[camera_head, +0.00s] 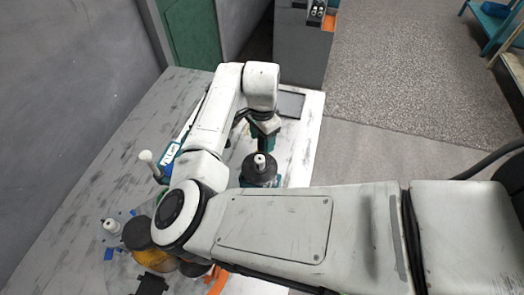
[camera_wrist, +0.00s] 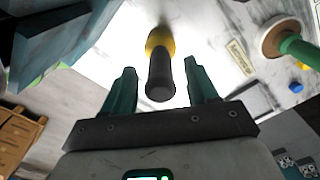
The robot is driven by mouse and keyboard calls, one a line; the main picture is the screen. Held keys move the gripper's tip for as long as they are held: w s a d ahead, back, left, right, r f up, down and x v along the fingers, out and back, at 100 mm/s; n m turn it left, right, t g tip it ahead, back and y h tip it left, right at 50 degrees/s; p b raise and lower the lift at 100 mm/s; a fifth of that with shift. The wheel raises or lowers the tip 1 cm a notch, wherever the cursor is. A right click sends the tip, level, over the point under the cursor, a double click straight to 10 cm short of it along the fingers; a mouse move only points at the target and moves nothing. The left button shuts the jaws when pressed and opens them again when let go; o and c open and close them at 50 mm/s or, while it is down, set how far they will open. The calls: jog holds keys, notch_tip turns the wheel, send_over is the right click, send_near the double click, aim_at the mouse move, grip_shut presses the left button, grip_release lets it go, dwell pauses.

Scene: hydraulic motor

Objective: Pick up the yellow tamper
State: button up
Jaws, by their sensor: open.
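The yellow tamper (camera_wrist: 160,42) is in the upper middle of the wrist view. It has a dark grey handle (camera_wrist: 160,78) pointing toward the camera and a yellow part beyond it, over a white surface. My gripper (camera_wrist: 160,68) is open, with one green finger on each side of the handle in the picture. A gap shows on both sides, and I cannot tell how deep the handle lies between the fingers. In the head view my gripper (camera_head: 265,132) points down over the table, and I cannot make out the tamper there.
A dark round device with a white top (camera_head: 260,172) stands near my gripper on the worktable (camera_head: 95,190). A white-knobbed tool (camera_head: 148,158) and an orange-yellow round part (camera_head: 155,260) are at left.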

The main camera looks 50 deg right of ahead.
jog(key=shift+f, duration=0.8)
jog(key=shift+c, duration=0.2)
grip_shut()
